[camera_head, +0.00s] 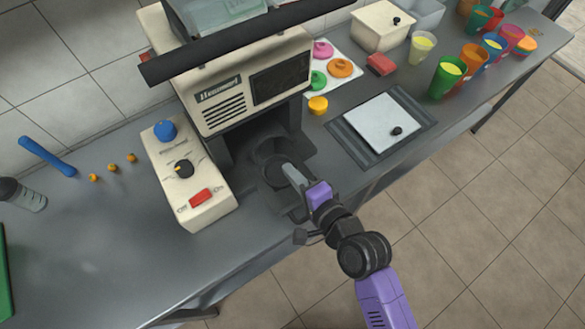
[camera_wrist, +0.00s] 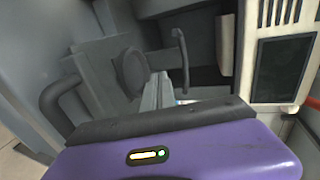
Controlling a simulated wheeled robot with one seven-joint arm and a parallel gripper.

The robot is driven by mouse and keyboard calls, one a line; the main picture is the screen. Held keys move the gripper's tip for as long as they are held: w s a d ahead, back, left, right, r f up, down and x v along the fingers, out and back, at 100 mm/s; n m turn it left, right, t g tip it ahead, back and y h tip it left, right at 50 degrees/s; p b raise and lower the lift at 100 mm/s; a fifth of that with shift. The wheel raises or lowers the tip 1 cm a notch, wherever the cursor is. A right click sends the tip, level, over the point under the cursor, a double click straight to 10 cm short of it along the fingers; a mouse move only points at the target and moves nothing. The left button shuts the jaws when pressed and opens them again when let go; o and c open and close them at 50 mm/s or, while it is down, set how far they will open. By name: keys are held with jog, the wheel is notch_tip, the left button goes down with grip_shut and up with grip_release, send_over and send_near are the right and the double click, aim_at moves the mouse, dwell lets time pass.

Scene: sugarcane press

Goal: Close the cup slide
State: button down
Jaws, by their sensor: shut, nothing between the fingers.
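The cup slide (camera_head: 273,163) is a dark grey piece with a round cup holder, at the foot of the cream press (camera_head: 245,85). It extends out from under the press toward the counter's front edge. My gripper (camera_head: 290,173) is over the slide's front part, with its fingers shut and nothing held. Whether the fingers touch the slide, I cannot tell. In the wrist view my gripper's fingers (camera_wrist: 158,90) point at dark grey parts of the slide, with a bent handle bar (camera_wrist: 60,95) to their left. My gripper hides part of the slide's front.
A control box (camera_head: 188,170) with a blue knob, a dial and a red switch stands left of the slide. A white lidded plate (camera_head: 382,122) lies to the right. Coloured cups (camera_head: 447,75) stand at the far right. The counter at the left front (camera_head: 110,240) is clear.

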aim_at(270, 150)
jog(key=x, duration=0.7)
jog(key=shift+w+a+f, duration=0.1)
jog(key=shift+w+a, duration=0.05)
jog(key=w+a, duration=0.2)
jog(key=w, duration=0.2)
jog(key=w+a+b, duration=0.1)
jog(key=w+a, duration=0.2)
jog(key=w+a+b, duration=0.1)
jog(key=w+a, duration=0.2)
jog(key=w, duration=0.1)
jog(key=shift+w, duration=0.3)
jog(key=shift+w+a, duration=0.15)
jog(key=shift+w, duration=0.25)
jog(key=shift+a+r, duration=0.1)
jog(key=shift+r, duration=0.15)
